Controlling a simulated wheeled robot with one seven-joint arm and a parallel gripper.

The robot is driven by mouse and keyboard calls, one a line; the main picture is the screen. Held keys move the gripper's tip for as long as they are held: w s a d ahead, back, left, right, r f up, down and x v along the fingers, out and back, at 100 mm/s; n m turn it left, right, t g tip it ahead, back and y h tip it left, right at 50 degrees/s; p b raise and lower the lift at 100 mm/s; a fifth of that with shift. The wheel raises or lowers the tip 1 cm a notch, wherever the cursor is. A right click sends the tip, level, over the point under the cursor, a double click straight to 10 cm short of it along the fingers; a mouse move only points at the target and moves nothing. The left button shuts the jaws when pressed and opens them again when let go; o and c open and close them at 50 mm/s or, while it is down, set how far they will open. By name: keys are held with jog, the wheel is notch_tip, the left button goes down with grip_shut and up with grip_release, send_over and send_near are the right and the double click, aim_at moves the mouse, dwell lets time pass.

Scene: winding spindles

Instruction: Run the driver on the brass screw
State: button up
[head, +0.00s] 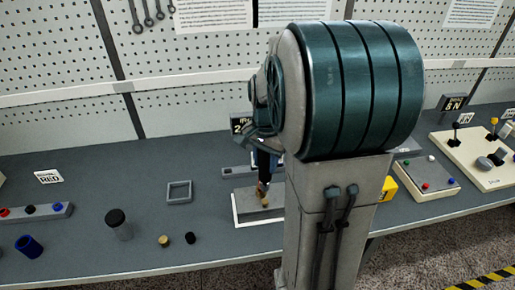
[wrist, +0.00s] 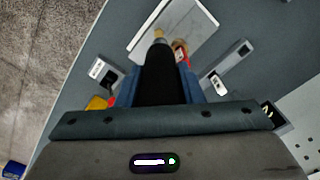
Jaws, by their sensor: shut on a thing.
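My gripper (wrist: 160,88) has its blue fingers shut on the black driver (wrist: 164,75), which also shows as a dark shape in the head view, partly hidden by my arm. The driver points down toward a pale grey plate with a white border (head: 241,217). A brass-coloured piece (wrist: 159,33), which looks like the brass screw, shows at the driver's far end. A red and tan piece (wrist: 181,46) is just right of it in the wrist view. I cannot tell whether the driver's tip touches the screw.
A grey square frame (head: 179,192), a dark-capped jar (head: 119,225), two small caps (head: 164,241) and a blue cup (head: 30,246) stand on the bench to the left. A yellow block (head: 389,188) and a button panel (head: 427,177) are to the right.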

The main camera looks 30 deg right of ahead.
aim_at(265, 178)
jog(key=shift+s+d+f+b, duration=0.15)
jog(key=shift+f+b, duration=0.25)
jog(key=shift+f, duration=0.1)
jog(key=shift+f+b, duration=1.75)
jog(key=shift+f, duration=0.5)
jog(key=shift+f, duration=0.5)
dwell(4.6)
